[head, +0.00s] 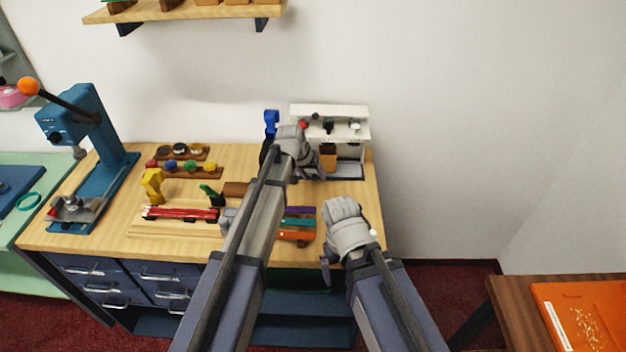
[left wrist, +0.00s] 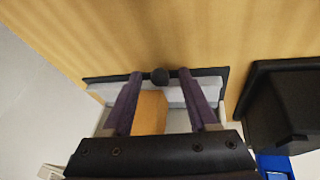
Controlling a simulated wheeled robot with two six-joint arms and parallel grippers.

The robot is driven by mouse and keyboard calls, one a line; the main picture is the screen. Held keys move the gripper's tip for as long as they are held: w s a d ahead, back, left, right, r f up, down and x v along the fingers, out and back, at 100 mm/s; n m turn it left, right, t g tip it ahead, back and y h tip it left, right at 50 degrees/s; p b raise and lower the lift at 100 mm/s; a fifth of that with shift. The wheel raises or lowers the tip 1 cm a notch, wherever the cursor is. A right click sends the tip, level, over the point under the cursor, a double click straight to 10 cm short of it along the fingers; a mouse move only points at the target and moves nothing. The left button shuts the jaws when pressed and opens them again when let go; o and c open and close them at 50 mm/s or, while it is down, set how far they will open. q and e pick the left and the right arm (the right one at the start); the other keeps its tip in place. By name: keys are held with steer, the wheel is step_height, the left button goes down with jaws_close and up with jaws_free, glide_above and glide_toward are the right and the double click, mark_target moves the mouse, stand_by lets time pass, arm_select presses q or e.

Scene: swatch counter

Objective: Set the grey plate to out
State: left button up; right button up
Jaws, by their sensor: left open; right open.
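The grey plate (head: 348,171) lies low at the front of the white machine (head: 360,113) at the back right of the counter. In the left wrist view the grey plate (left wrist: 208,88) has a dark front edge with a round black knob (left wrist: 160,76) at its middle. My left gripper (head: 314,173) is at the machine's front. In the left wrist view its purple fingers (left wrist: 156,88) are open, one on each side of the knob, with a visible gap to it. My right gripper (head: 350,258) is open and empty near the counter's front edge.
A tan block (left wrist: 150,112) shows behind the knob between my left fingers. A black object (left wrist: 285,100) stands close beside the machine. Colored strips (head: 297,236) lie near my right gripper. A blue press (head: 85,130) stands at the far left.

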arm_select(q)
jaws_close()
stand_by(0.4)
stand_by(1.0)
